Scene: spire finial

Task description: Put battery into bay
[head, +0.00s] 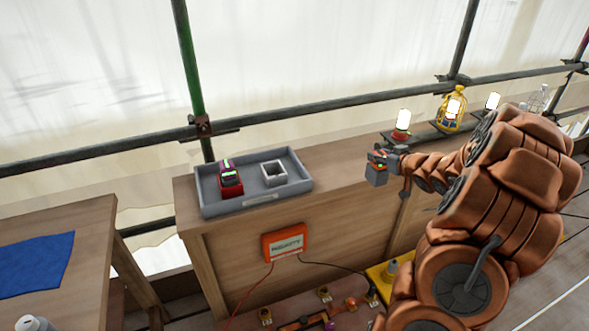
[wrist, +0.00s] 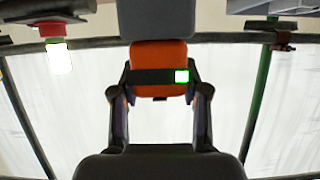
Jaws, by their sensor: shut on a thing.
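My gripper (head: 390,160) is shut on a battery (head: 376,173), held in the air in front of the right part of the wooden counter. In the wrist view the battery (wrist: 160,54) has a grey end, an orange body, a black band and a lit green square; the fingers (wrist: 160,85) stand on both sides of it. A square, open-topped grey socket (head: 272,173), which looks like the bay, stands in the right half of a grey tray (head: 250,203) on the counter. The battery is apart from it, to its right. The inside of the socket is too small to make out.
A magenta and black block (head: 230,180) with green lights stands in the tray's left half. An orange box (head: 284,242) with wires hangs on the counter front. A red-based lamp (head: 402,122) and a yellow lantern (head: 452,107) stand behind my arm. Scaffold pipes (head: 100,149) cross behind.

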